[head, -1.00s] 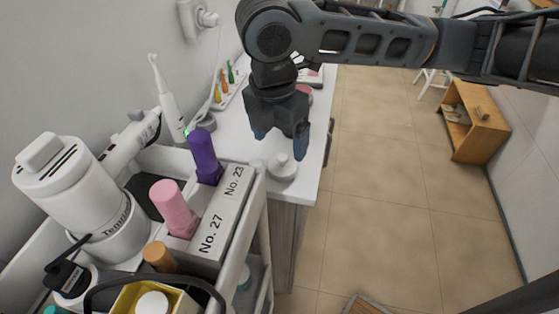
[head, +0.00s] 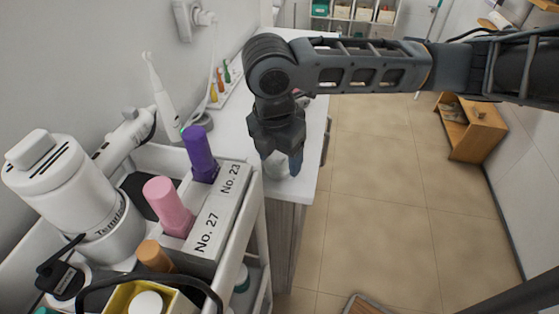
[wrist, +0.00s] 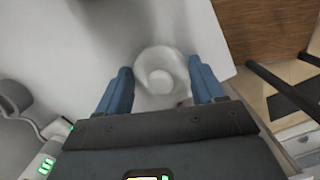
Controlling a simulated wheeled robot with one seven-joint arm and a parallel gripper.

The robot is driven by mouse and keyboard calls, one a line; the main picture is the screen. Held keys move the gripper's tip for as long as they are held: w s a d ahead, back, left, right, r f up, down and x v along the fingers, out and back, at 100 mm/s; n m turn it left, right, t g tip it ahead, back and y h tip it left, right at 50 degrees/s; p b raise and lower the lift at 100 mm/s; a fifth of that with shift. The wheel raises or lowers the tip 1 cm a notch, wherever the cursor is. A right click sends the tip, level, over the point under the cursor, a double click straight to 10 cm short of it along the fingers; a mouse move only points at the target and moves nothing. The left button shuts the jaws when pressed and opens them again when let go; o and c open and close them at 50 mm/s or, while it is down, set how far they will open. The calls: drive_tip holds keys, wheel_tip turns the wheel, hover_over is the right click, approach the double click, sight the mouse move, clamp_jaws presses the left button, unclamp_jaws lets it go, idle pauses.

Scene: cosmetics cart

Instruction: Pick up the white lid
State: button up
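The white lid (wrist: 160,60) is a round white piece with a raised knob (wrist: 160,82) in the wrist view. It lies on the white countertop (wrist: 228,30) near its edge. In the head view the lid (head: 277,167) shows partly behind my fingers. My gripper (head: 281,168) points down over it. In the wrist view my gripper (wrist: 163,88) is open, with one blue finger on each side of the lid. I cannot tell whether the fingers touch it.
A white cart (head: 247,217) stands in front, holding a purple bottle (head: 199,153), a pink bottle (head: 168,205) and a white appliance (head: 65,185). An electric toothbrush (head: 165,108) stands by the wall. Open floor (head: 375,190) lies to the right.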

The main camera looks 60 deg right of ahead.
drive_tip(key=c, duration=0.5)
drive_tip(key=shift+r, duration=0.15)
